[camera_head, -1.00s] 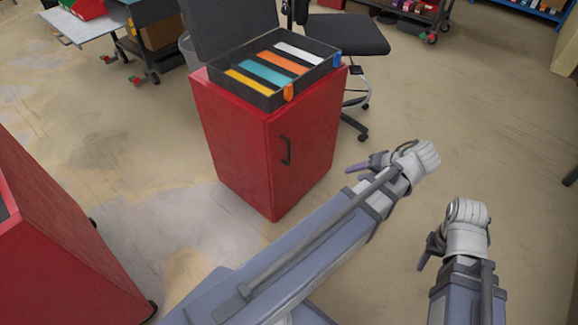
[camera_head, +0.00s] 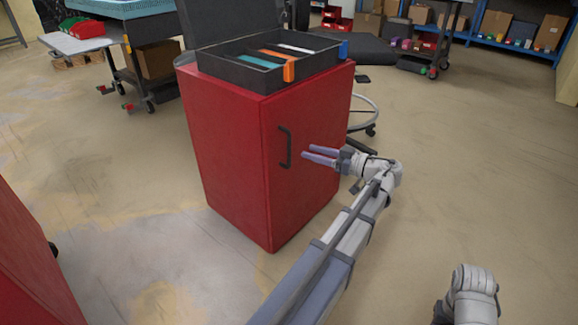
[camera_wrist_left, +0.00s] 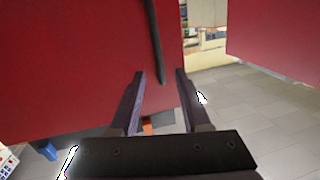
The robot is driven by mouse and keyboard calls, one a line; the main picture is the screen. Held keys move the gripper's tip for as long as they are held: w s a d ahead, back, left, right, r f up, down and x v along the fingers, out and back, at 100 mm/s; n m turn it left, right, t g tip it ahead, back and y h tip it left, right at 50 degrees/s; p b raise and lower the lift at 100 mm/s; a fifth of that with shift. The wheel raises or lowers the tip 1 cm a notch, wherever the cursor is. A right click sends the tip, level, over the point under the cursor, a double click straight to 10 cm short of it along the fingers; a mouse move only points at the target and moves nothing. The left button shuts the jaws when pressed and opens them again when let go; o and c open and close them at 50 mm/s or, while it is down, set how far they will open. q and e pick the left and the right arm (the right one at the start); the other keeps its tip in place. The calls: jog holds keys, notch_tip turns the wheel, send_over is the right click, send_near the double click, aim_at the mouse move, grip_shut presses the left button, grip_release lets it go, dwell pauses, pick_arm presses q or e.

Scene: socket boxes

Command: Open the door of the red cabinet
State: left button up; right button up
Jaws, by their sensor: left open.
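The red cabinet (camera_head: 235,150) stands in the middle of the head view, its door (camera_head: 310,140) closed on the right-hand face. A dark vertical bar handle (camera_head: 286,147) is near the door's left edge. My left gripper (camera_head: 312,155) is open and empty, just right of the handle, its fingers pointing at it. In the left wrist view the gripper (camera_wrist_left: 160,78) faces the red door (camera_wrist_left: 70,60), and the dark handle (camera_wrist_left: 154,40) lies between and beyond the fingertips; I cannot tell whether they touch it. My right arm (camera_head: 470,295) shows at the bottom right; its fingers are hidden.
An open black case (camera_head: 225,70) with coloured pieces sits on the cabinet. Another red cabinet (camera_head: 35,265) is at the lower left. A black chair (camera_head: 365,50) stands behind, and a cart (camera_head: 150,60) at the back left. Floor on the right is free.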

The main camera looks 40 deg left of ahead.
pick_arm(q)
jog(key=shift+a+f+n+y+b, duration=0.35)
jog(key=shift+a+n+b, duration=0.2)
jog(key=shift+a, duration=0.1)
send_over(289, 165)
jog(key=shift+w+a, duration=0.25)
grip_shut()
dwell(1.4)
